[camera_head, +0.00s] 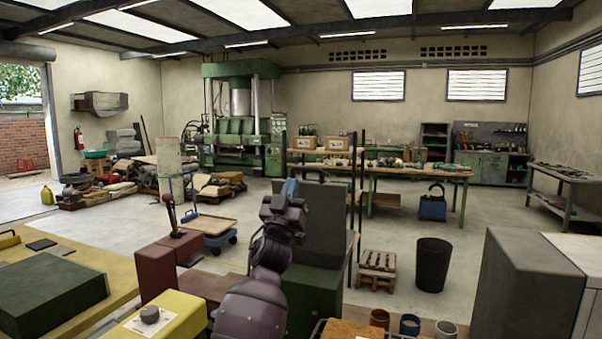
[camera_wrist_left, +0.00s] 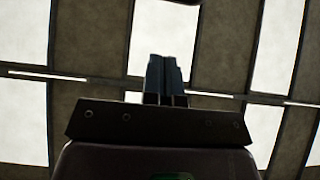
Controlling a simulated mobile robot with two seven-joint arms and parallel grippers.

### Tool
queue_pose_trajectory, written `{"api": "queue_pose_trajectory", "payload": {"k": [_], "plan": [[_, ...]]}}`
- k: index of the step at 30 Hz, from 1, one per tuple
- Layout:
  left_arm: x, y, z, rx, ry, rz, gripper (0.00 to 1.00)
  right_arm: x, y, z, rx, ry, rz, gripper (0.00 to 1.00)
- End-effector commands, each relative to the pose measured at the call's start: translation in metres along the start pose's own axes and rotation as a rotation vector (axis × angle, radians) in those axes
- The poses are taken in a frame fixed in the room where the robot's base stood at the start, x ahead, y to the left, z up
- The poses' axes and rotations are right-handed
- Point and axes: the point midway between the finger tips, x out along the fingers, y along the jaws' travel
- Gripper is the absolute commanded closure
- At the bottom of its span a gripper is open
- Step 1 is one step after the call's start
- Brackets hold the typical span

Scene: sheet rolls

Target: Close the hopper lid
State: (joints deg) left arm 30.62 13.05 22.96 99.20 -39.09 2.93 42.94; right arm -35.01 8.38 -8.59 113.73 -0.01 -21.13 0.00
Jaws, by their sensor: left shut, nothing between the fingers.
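A dark grey panel (camera_head: 328,225), which looks like the hopper lid, stands raised and upright in the head view. It rises from a green box (camera_head: 318,285), which looks like the hopper; my arm covers part of both. My left gripper (camera_head: 290,186) is in front of the panel's upper left edge, with its blue fingers pointing up. Whether it touches the panel I cannot tell. In the left wrist view the fingers (camera_wrist_left: 165,75) are shut and empty against the ceiling, and no lid shows there. My right gripper is not in view.
A red-brown box with a lever (camera_head: 172,215) and a yellow box with a knob (camera_head: 150,315) stand left of my arm. Thin dark posts (camera_head: 358,190) rise behind the panel. A black bin (camera_head: 433,265) and a grey cabinet (camera_head: 525,290) are at right. Open floor lies beyond.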

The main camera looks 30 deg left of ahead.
Motion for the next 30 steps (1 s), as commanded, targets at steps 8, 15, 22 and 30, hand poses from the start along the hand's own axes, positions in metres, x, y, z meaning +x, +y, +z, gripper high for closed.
{"api": "queue_pose_trajectory", "payload": {"k": [8,15,22,30], "plan": [[0.040,0.000,0.011,-0.002,-0.002,-0.002,1.00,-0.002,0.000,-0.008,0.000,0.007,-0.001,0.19],[0.053,0.000,0.025,-0.001,-0.001,-0.001,1.00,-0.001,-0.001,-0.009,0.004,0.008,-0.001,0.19],[0.056,0.000,0.029,-0.001,0.000,0.000,1.00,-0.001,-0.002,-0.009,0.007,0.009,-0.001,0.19],[0.056,0.000,0.029,-0.001,0.000,0.000,1.00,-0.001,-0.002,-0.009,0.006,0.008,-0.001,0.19]]}}
